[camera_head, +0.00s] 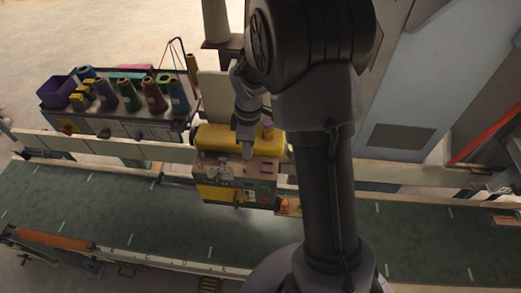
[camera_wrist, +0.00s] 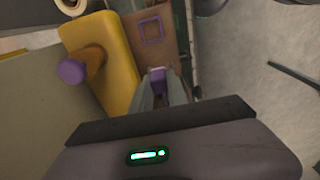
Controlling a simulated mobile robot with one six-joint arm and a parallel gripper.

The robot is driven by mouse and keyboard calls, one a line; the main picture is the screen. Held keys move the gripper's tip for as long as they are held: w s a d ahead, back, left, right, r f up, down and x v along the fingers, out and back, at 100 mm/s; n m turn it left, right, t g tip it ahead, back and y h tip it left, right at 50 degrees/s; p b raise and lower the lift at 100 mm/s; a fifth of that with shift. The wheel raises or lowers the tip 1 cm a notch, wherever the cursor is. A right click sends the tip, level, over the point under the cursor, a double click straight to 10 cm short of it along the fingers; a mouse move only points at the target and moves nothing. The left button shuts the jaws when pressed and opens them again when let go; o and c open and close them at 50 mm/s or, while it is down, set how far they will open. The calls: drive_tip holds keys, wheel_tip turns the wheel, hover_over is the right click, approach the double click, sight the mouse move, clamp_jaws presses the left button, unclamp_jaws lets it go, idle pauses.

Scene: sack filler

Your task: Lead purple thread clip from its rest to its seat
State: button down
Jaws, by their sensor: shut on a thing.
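The purple thread clip (camera_wrist: 157,76) is between the fingertips of my gripper (camera_wrist: 160,88) in the wrist view, with its purple top showing. My gripper is shut on it. A purple square outline (camera_wrist: 151,30) lies on the brown panel just beyond the clip, apart from it. I cannot tell whether this outline is the seat. In the head view my gripper (camera_head: 247,153) is over the front of the yellow machine (camera_head: 215,137), and the clip is too small to make out there.
A purple-tipped cone (camera_wrist: 72,71) stands out from the yellow body left of my fingers. In the head view a cart (camera_head: 105,128) with coloured thread cones and a purple bin (camera_head: 56,91) stands at the left. The green conveyor belt (camera_head: 110,205) is largely clear.

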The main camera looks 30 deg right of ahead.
drive_tip(key=shift+s+d, duration=0.15)
drive_tip(key=shift+d, duration=0.05)
drive_tip(key=shift+d+f, duration=0.1)
drive_tip(key=s+d+f+b, duration=0.2)
drive_tip(key=d+f+b, duration=0.1)
drive_tip(key=s+d+f+b, duration=0.1)
drive_tip(key=f, duration=0.1)
drive_tip(key=shift+d, duration=0.15)
idle(0.6)
idle(0.7)
drive_tip(key=c, duration=1.2)
unclamp_jaws()
